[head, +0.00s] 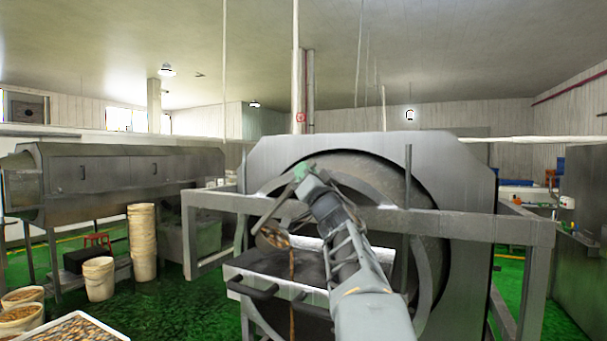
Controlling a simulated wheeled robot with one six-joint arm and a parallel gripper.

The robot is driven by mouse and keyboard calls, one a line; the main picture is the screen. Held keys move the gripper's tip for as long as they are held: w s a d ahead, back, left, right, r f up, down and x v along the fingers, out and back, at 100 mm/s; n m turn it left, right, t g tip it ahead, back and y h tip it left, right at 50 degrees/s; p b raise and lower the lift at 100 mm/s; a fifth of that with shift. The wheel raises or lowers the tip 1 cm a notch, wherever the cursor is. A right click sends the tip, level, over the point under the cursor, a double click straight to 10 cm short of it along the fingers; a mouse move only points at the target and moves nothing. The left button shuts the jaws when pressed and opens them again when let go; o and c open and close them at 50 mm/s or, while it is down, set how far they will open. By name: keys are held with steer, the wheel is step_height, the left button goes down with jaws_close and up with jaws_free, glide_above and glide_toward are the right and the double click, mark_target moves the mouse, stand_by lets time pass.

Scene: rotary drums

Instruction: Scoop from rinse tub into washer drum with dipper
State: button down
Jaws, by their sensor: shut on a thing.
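The washer drum (395,175) is a large grey metal cylinder with a round open mouth, straight ahead in the head view. My arm reaches up in front of the mouth, and my gripper (303,174) is at its upper left part. The gripper is shut on the dipper (272,237), whose round end with brown content hangs below and left, in front of the drum's lower left rim. A thin brown vertical streak shows just right of the dipper; I cannot tell what it is. A white tub (112,334) full of brown pieces, seemingly the rinse tub, is at the bottom left, partly cut off.
A metal frame bar (470,223) crosses the drum's front. A grey chute (270,277) with dark handles juts out below the mouth. White buckets (98,279) and a bucket stack (141,242) stand left on wet green floor. Another long machine (120,178) is behind them.

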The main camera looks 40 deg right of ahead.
steer(key=shift+s+d+f+m+t+h, duration=0.3)
steer(key=shift+s+d+f+m+h, duration=0.3)
steer(key=shift+s+m, duration=0.25)
stand_by(0.6)
steer(key=shift+s+d+f+m+t+h+b, duration=0.15)
steer(key=shift+s+d+f+m+h+b, duration=0.3)
steer(key=shift+b, duration=0.4)
steer(key=shift+s+d+f+m+t+h+b, duration=0.2)
steer(key=shift+s+f+m+h+b, duration=0.25)
steer(key=shift+b, duration=0.35)
